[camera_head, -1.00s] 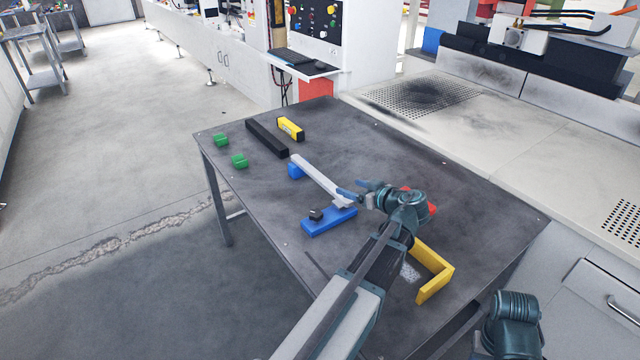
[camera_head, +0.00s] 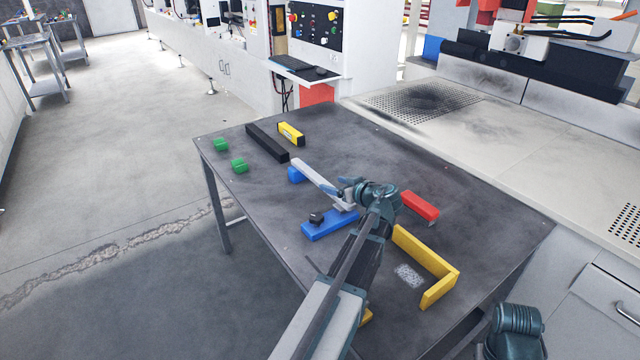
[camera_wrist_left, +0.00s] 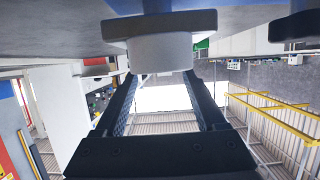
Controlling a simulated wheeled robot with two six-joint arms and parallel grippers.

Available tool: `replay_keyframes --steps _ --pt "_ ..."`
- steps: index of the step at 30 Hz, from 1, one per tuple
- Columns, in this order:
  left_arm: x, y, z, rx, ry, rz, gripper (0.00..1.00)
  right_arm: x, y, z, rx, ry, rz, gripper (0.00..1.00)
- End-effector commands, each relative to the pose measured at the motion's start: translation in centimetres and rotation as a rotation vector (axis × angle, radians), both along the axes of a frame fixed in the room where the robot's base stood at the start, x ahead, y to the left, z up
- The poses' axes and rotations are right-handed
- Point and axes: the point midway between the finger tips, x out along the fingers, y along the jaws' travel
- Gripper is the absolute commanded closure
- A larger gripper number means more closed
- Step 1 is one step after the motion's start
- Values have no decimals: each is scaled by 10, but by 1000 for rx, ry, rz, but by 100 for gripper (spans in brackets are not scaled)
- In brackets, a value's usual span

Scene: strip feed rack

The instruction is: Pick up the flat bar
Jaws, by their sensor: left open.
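The flat bar (camera_head: 315,177) is a long pale grey strip. It lies aslant, its far end by a small blue block (camera_head: 295,175) and its near end by a larger blue base (camera_head: 330,225). My left gripper (camera_head: 347,188) is open at the bar's near end, its fingers close to the bar; contact cannot be told. In the left wrist view the two dark fingers (camera_wrist_left: 162,95) stand apart. A grey piece (camera_wrist_left: 160,52) shows at their tips, and I cannot tell if it is the bar's end. My right gripper is out of view.
A small black block (camera_head: 316,217) sits on the blue base. A red block (camera_head: 420,206) and a yellow angled piece (camera_head: 440,270) lie right of my arm. A black bar (camera_head: 267,143), a yellow block (camera_head: 291,134) and green blocks (camera_head: 239,166) lie farther back.

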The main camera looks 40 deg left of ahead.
Motion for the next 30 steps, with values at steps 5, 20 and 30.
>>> replay_keyframes --steps 5,20,30 --pt "2 16 -10 0 0 2 28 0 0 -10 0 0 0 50" --pt "8 46 -20 0 0 0 31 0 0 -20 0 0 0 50" --pt "8 46 -20 0 0 0 92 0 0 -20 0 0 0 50"
